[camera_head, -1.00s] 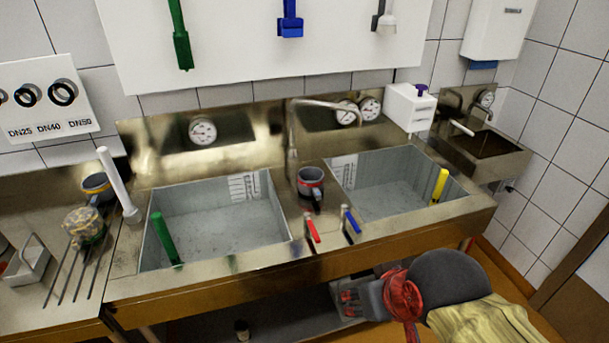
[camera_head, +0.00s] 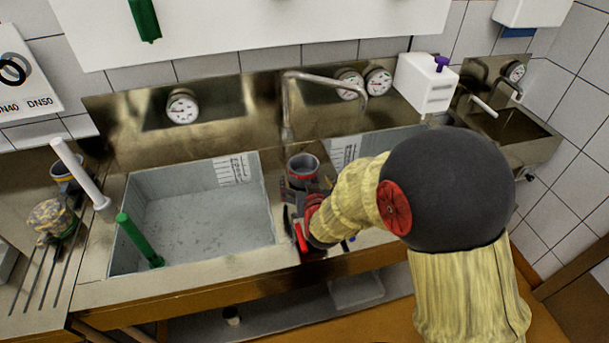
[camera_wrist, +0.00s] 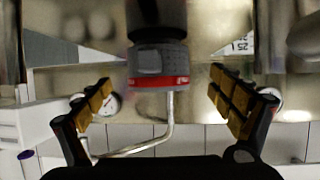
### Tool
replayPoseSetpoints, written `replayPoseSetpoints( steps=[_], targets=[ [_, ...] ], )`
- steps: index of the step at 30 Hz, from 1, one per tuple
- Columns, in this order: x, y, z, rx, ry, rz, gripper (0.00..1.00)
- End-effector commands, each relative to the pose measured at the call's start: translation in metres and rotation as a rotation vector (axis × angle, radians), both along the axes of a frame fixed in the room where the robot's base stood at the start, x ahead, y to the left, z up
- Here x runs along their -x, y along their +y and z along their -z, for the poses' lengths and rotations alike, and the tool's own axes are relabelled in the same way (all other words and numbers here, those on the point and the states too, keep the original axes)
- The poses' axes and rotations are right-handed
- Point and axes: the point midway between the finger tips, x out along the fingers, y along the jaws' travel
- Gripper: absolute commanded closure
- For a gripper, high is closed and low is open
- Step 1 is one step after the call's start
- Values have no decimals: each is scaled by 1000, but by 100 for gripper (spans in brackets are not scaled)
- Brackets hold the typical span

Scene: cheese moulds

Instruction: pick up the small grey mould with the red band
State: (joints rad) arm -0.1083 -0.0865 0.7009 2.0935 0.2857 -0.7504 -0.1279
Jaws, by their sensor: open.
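The small grey mould with the red band (camera_head: 303,164) stands on the steel strip between the two sink basins, in front of the tap. In the wrist view the mould (camera_wrist: 158,66) appears between my fingers, its red band facing the camera. My gripper (camera_head: 299,200) is low over the strip, on the near side of the mould. In the wrist view my gripper (camera_wrist: 160,82) is open, with clear gaps on both sides of the mould. The lower part of the mould is partly hidden by my gripper in the head view.
The left basin (camera_head: 205,215) holds a green-handled tool (camera_head: 138,240). My arm hides most of the right basin (camera_head: 372,145). The tap (camera_head: 288,105) rises behind the mould.

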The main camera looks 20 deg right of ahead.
Motion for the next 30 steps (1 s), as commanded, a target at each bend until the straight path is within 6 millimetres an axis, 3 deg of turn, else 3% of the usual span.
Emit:
replayPoseSetpoints(
  steps=[18,28,30],
  targets=[
    [-62,-9,35,1,-7,2,4],
    [-68,-10,35,1,-6,2,4],
    [-68,-10,35,1,-6,2,7]
  ],
)
